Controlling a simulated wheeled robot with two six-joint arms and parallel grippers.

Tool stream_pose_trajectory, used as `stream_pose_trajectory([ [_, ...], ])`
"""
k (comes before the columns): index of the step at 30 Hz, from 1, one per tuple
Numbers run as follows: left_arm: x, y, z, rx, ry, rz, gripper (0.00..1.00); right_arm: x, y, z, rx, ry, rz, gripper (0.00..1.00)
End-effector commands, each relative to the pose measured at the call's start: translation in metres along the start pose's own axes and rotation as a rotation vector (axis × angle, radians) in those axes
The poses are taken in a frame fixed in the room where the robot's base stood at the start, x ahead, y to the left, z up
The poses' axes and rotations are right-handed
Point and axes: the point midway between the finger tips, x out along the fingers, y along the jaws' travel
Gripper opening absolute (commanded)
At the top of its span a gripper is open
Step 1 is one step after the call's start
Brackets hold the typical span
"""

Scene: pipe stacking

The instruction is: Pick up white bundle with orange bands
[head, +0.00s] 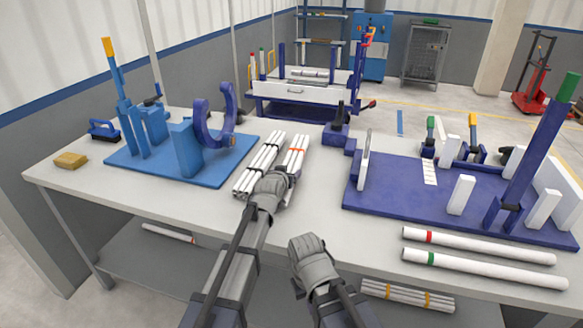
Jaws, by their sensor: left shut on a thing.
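A white bundle with an orange band (298,151) lies on the workbench, left of its middle. My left gripper (278,184) is at its near part, shut on it, and covers some of it. The fingertips are hard to make out, and I cannot tell whether the bundle is clear of the bench. A second white bundle with black bands (260,162) lies close beside it on the left. My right gripper (308,246) is over the bench's front edge, apart from the bundles. Its finger opening is not visible.
A blue fixture (222,173) stands left of the bundles, and a purple fixture (400,197) stands at the right. Two white pipes (478,246) (485,269) lie at front right. Another banded bundle (407,296) is on the lower shelf. Bench space right of the bundles is clear.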

Motion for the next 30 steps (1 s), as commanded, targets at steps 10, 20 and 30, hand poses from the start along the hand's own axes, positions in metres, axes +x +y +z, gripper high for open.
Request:
stream_pose_trajectory([
  [10,0.000,0.000,0.000,0.000,0.000,0.000,0.19,0.000,0.000,0.000,0.000,0.000,0.000,0.00],
  [20,0.000,0.000,0.000,0.000,0.002,0.000,0.00,0.000,0.000,0.000,0.000,0.000,0.000,0.00],
  [30,-0.004,0.000,-0.011,0.000,0.002,0.000,0.00,-0.011,0.001,0.001,0.000,0.000,0.000,0.00],
])
